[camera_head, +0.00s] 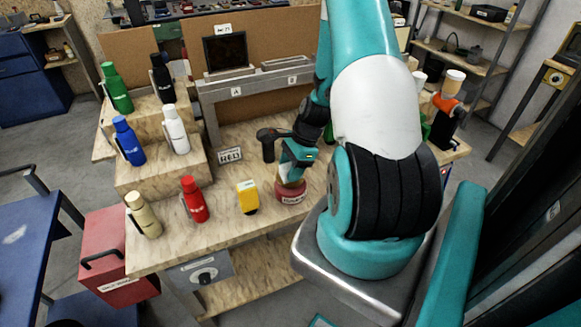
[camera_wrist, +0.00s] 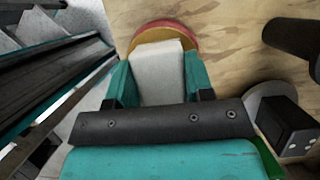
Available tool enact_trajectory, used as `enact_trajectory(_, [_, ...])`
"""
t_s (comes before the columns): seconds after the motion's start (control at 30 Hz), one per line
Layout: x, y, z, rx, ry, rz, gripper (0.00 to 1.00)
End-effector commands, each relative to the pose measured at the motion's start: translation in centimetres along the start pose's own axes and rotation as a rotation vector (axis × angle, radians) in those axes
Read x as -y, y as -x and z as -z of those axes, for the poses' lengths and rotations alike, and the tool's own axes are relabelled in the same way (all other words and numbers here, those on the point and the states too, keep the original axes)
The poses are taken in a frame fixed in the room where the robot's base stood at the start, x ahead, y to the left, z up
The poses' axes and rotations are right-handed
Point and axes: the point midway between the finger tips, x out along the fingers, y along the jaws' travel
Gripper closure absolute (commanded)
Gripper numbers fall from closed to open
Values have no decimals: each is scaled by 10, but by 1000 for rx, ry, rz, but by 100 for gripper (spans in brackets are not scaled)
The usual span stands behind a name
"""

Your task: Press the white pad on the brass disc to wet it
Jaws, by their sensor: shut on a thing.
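My gripper (camera_head: 293,174) points down over a round red holder (camera_head: 290,196) near the front of the wooden bench. In the wrist view its teal fingers are shut on a white pad (camera_wrist: 158,75), one finger on each side. The brass disc (camera_wrist: 148,38) lies under the far end of the pad, inside the holder's red rim (camera_wrist: 166,25). The pad hides much of the disc. Whether the pad touches the disc or sits just above it, I cannot tell.
A yellow object (camera_head: 247,197) stands just left of the holder. A red bottle (camera_head: 194,199) and a cream bottle (camera_head: 143,215) stand further left. Several more bottles stand on wooden steps (camera_head: 150,178). A dark cylindrical thing (camera_wrist: 290,35) is at the right in the wrist view.

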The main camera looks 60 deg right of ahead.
Motion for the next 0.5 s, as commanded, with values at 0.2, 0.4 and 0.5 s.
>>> enact_trajectory(0.2, [0, -3, 1, 0, 0, 0, 71])
enact_trajectory(0.4, [0, -5, 2, 0, 0, 0, 71])
enact_trajectory(0.5, [0, -6, 3, 0, 0, 0, 71])
